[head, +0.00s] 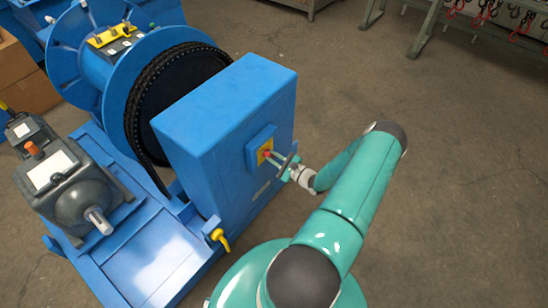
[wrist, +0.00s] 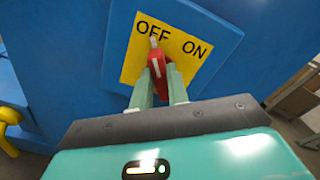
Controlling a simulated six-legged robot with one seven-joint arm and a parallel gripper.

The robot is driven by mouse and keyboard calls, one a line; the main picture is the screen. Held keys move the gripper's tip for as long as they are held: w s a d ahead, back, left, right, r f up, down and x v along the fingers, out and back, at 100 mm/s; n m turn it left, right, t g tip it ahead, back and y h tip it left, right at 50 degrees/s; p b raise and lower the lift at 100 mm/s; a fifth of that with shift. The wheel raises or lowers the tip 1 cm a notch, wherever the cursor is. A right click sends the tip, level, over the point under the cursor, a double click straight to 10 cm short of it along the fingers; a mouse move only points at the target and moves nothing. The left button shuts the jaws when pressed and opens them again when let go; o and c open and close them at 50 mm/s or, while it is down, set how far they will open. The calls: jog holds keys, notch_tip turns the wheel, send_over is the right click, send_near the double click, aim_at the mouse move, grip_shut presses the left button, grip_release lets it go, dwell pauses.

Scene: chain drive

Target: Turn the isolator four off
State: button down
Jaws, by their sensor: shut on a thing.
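The isolator is a red rotary handle (wrist: 156,62) on a yellow plate (wrist: 183,48) marked OFF and ON, on the side of a blue cabinet (head: 228,125). In the wrist view the handle's tip points up at the word OFF, with ON to its right. My gripper (wrist: 160,78) is shut on the red handle, one finger on each side of it. In the head view my gripper (head: 272,158) reaches the yellow plate from the right, and the handle shows only as a small red spot. No number four is readable.
A chain wheel (head: 165,85) and blue drum stand behind the cabinet. A grey gearbox (head: 70,180) is at the left. A yellow lever (head: 220,238) sticks out low at the cabinet's near corner. Floor at the right is clear; a rack (head: 470,20) stands at the back.

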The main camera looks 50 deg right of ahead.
jog(key=shift+n, duration=0.9)
jog(key=c, duration=1.4)
grip_release()
jog(key=shift+o, duration=0.2)
jog(key=shift+s, duration=0.15)
jog(key=s+d, duration=0.1)
jog(key=s, duration=1.2)
jog(key=shift+s, duration=0.3)
